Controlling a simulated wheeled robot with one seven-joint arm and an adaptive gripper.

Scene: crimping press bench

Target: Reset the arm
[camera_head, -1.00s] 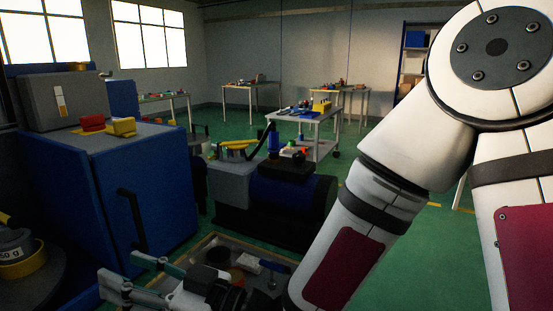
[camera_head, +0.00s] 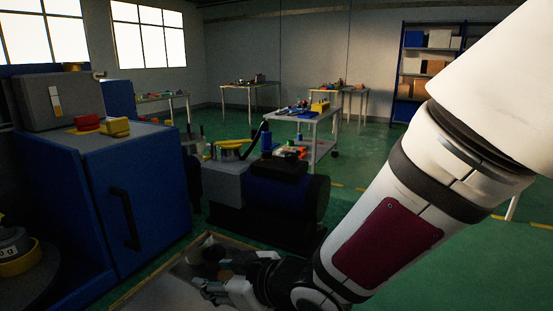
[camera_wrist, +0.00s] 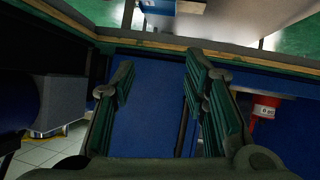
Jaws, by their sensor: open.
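My gripper (camera_head: 218,287) is low at the bottom middle of the head view, in front of a tray. In the wrist view my gripper (camera_wrist: 160,85) shows two green padded fingers standing well apart. Nothing is between the fingers. A blue surface shows behind the gap. My white arm reaches in from the right of the head view.
A blue cabinet (camera_head: 150,200) with a dark handle stands at the left, with red and yellow blocks on top. A dark blue machine (camera_head: 285,190) stands in the middle. A wood-rimmed tray (camera_head: 165,275) lies below. Green floor is open at the right. A shelf (camera_head: 437,62) stands behind.

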